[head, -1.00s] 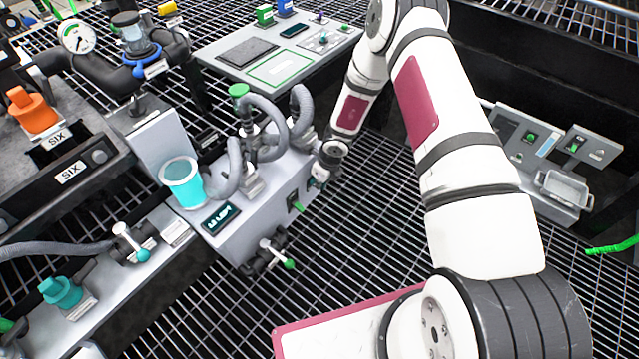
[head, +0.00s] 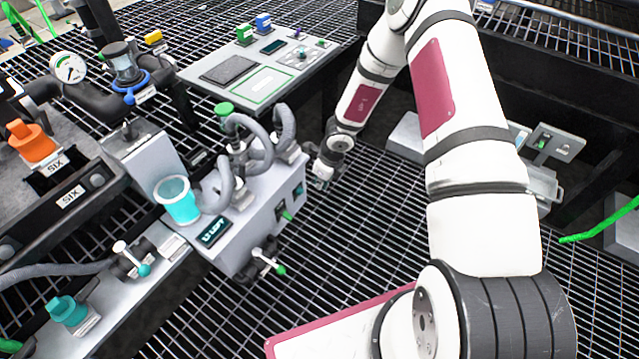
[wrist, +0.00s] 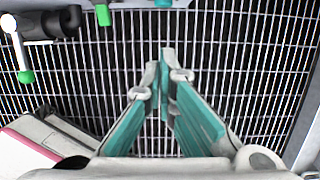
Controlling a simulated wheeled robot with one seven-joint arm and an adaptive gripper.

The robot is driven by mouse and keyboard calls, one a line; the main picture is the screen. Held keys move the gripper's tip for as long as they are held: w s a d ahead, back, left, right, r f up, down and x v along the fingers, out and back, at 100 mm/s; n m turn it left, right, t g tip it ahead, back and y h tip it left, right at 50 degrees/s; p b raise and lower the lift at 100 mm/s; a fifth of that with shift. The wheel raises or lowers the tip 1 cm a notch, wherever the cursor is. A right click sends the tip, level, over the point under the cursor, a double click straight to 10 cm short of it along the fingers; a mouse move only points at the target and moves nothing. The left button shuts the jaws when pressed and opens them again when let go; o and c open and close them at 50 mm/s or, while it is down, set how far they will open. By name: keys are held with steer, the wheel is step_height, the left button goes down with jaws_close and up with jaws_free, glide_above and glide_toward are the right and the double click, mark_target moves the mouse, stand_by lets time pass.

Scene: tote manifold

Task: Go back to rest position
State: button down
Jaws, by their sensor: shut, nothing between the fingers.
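My gripper (wrist: 162,75) shows in the wrist view with its two teal-padded fingers together at the tips and nothing between them. It hangs above the grated floor (wrist: 265,80), with a grey machine's edge along the top of that view. In the head view my gripper (head: 322,178) is small, at the end of my white arm, just right of the grey pump box (head: 250,215). It is apart from the box's right face as far as I can tell. Its fingers are hard to make out there.
The box carries grey hoses (head: 283,135), a teal cup (head: 178,200) and a green-tipped valve handle (head: 268,262). A panel table (head: 215,95) stands behind it. A grey tray unit (head: 543,185) is at right, partly behind my arm. Open grating lies below the gripper.

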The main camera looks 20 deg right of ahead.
stand_by(0.4)
steer(key=w+a+r+n+t+y, duration=0.1)
steer(key=a+r+n, duration=0.25)
steer(key=r, duration=0.55)
steer(key=w+a+r+n+t+y, duration=0.15)
steer(key=r+n, duration=0.25)
steer(key=r, duration=0.5)
steer(key=a+r+n, duration=0.3)
steer(key=r+n, duration=0.1)
steer(key=r, duration=0.5)
steer(key=s+a+r+n+g, duration=0.25)
steer(key=s+r+n, duration=0.85)
steer(key=s+r, duration=0.7)
steer(key=s+d+n+g+h, duration=0.1)
steer(key=s+d+n+h, duration=0.2)
steer(key=s, duration=0.9)
steer(key=s+d+n+g+h, duration=0.1)
steer(key=s+d+n, duration=0.35)
steer(key=s, duration=0.75)
step_height(320, 180, up, 24)
steer(key=m+t+p, duration=0.1)
steer(key=t+p, duration=0.3)
steer(key=p, duration=1.7)
steer(key=shift+d+f+p, duration=0.25)
steer(key=shift+d+p, duration=0.05)
steer(key=shift+d, duration=0.15)
